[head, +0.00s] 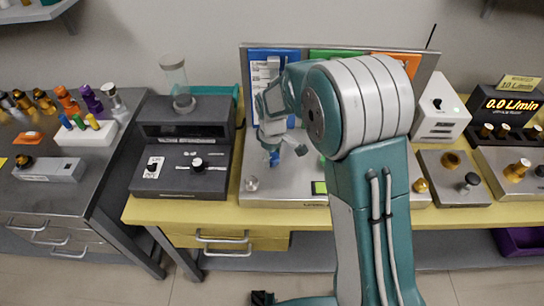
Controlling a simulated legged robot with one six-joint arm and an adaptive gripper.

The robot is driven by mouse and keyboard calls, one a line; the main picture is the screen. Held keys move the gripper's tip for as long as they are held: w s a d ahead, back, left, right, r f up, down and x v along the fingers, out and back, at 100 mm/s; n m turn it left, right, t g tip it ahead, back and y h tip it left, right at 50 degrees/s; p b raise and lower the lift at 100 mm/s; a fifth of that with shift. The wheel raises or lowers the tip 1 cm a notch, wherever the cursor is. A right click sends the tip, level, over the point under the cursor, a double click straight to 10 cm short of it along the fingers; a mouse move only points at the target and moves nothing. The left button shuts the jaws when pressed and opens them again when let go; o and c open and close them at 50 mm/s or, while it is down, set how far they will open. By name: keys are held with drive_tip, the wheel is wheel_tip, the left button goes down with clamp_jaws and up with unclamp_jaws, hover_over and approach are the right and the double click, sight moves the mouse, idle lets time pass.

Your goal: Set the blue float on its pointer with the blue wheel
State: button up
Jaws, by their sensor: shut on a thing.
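The blue flow panel (287,55) stands upright at the back of the metal bench unit, left of a green and an orange panel. A white scale tube (262,75) shows on it. The blue float and its pointer are too small to make out, and my arm covers part of the panel. The blue wheel (275,158) sits low in front of the panel, partly covered by my gripper. My gripper (278,150) points down and is shut on the blue wheel.
The green panel (335,54) and orange panel (408,63) stand to the right, partly behind my arm. A dark grey control box (180,180) stands left of the unit. A flow display (510,104) reads 0.0 L/min at the far right. A yellow bench edge (190,212) runs along the front.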

sight(272, 155)
drive_tip(key=shift+w+n, duration=0.1)
drive_tip(key=shift+n, duration=0.5)
idle(2.8)
drive_tip(key=o, duration=1.1)
drive_tip(key=shift+o, duration=0.2)
drive_tip(key=shift+r, duration=0.1)
wheel_tip(272, 155, up, 12)
drive_tip(key=shift+f, duration=0.2)
